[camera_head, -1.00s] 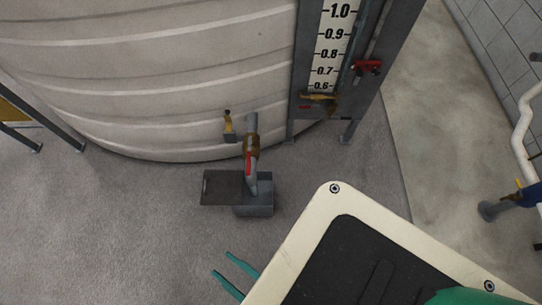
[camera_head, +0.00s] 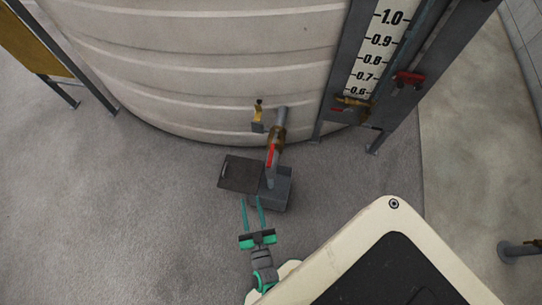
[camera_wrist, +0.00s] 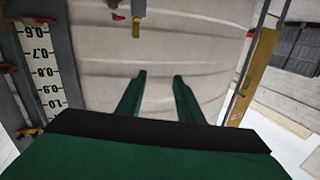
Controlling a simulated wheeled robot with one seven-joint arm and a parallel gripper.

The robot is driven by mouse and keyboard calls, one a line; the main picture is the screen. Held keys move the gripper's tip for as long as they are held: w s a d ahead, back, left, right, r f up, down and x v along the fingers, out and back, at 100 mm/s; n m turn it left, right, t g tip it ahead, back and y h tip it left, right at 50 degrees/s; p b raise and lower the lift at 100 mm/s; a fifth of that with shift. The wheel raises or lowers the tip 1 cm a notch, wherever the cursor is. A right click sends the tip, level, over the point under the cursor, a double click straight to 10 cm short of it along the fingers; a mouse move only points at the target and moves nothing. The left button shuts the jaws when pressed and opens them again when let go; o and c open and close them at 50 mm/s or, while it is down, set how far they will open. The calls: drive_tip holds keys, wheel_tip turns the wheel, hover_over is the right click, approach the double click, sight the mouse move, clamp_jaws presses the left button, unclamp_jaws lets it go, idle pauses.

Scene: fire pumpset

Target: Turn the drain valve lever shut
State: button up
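The drain valve (camera_head: 276,139) is a brass-coloured body on a grey pipe coming out of the tank's lower wall. Its red lever (camera_head: 271,156) lies along the pipe, pointing down toward the grey box below. My gripper (camera_head: 252,199) is open and empty, with two thin green fingers pointing toward the tank. In the head view its fingertips appear just below and left of the box, apart from the lever. In the wrist view the open gripper (camera_wrist: 158,75) faces the tank wall with nothing between its fingers. I cannot clearly make out the lever in that view.
A grey box (camera_head: 280,190) with a dark open lid (camera_head: 239,174) stands under the valve. The tank (camera_head: 200,70) fills the back. Floor at left is clear.

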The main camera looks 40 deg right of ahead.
sight(271, 156)
drive_tip(key=w+d+f+m+g+h, duration=0.1)
drive_tip(key=w+d+f+h, duration=0.1)
drive_tip(key=w+d, duration=0.3)
drive_tip(key=w+d+f+m+g+h, duration=0.1)
drive_tip(key=w+d+f, duration=0.3)
drive_tip(key=d, duration=0.4)
drive_tip(key=w+d+f+m+g+h, duration=0.2)
drive_tip(key=w+d+f+h, duration=0.1)
drive_tip(key=w+d, duration=0.2)
drive_tip(key=shift+w+d, duration=0.2)
drive_tip(key=shift+d, duration=0.45)
drive_tip(key=shift+w+d, duration=0.2)
drive_tip(key=shift+d, duration=0.45)
drive_tip(key=shift+g, duration=0.3)
clamp_jaws()
